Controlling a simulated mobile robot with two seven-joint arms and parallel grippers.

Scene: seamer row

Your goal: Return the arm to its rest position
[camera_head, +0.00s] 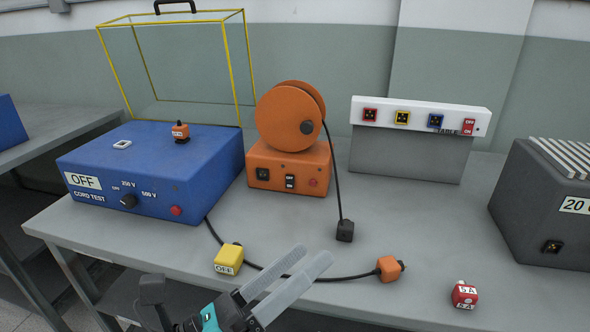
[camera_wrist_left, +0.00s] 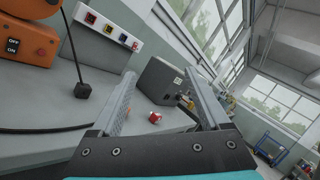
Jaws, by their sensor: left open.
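My left gripper (camera_head: 300,277) is at the front edge of the grey bench (camera_head: 420,225), with its two grey fingers apart and nothing between them. In the left wrist view its fingers (camera_wrist_left: 160,105) also stand apart with a clear gap. An orange plug (camera_head: 389,269) on a black cord lies on the bench just right of the fingertips. A yellow block marked OFF (camera_head: 228,259) lies to their left. Neither appears to touch the gripper. My right gripper is not in view.
A blue cord-test box (camera_head: 150,170) stands at left, an orange reel unit (camera_head: 289,165) in the middle, a white socket strip (camera_head: 420,115) at the back. A dark grey box (camera_head: 545,205) stands at right, with a red block (camera_head: 464,295) before it.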

